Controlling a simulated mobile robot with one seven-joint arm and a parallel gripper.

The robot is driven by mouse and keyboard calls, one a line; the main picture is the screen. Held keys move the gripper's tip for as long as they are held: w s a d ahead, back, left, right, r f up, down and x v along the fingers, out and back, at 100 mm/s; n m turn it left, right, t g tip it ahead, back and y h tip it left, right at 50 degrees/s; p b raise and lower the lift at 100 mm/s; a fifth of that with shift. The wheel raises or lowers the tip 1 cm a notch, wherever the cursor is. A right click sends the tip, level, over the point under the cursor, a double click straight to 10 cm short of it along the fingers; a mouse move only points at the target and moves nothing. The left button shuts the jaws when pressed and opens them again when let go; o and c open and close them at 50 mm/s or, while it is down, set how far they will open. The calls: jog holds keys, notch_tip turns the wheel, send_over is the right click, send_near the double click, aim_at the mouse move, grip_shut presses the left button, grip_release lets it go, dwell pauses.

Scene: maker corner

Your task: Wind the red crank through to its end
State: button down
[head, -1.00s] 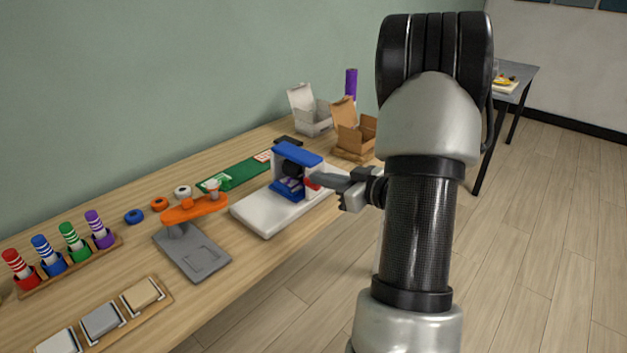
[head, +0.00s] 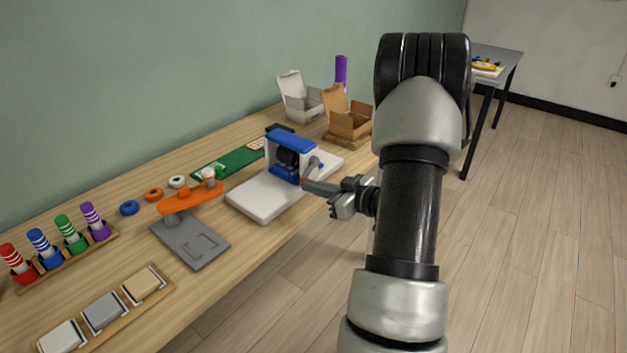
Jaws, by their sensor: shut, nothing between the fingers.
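The crank machine has a blue-topped housing (head: 290,142) with a dark roller inside, on a white base (head: 262,197). A small part of the red crank (head: 303,181) shows at the housing's right side, low down by my fingertips. A small grey-blue round part (head: 316,163) sits above it on the same side. My gripper (head: 308,186) reaches in from the right. Its fingers are shut with nothing between them, and their tips are at or against the red part; I cannot tell if they touch. My fingers hide some of the crank.
An orange-armed press on a grey base (head: 190,243) stands left of the machine. A green mat (head: 228,163), open white box (head: 300,105) and cardboard box (head: 350,122) lie behind. Marker rack (head: 70,262) and tile tray (head: 105,310) are at left. Floor at right is clear.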

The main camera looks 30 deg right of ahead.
jog(key=shift+w+d+f, duration=0.1)
jog(key=shift+d+f, duration=0.15)
jog(key=shift+f, duration=0.9)
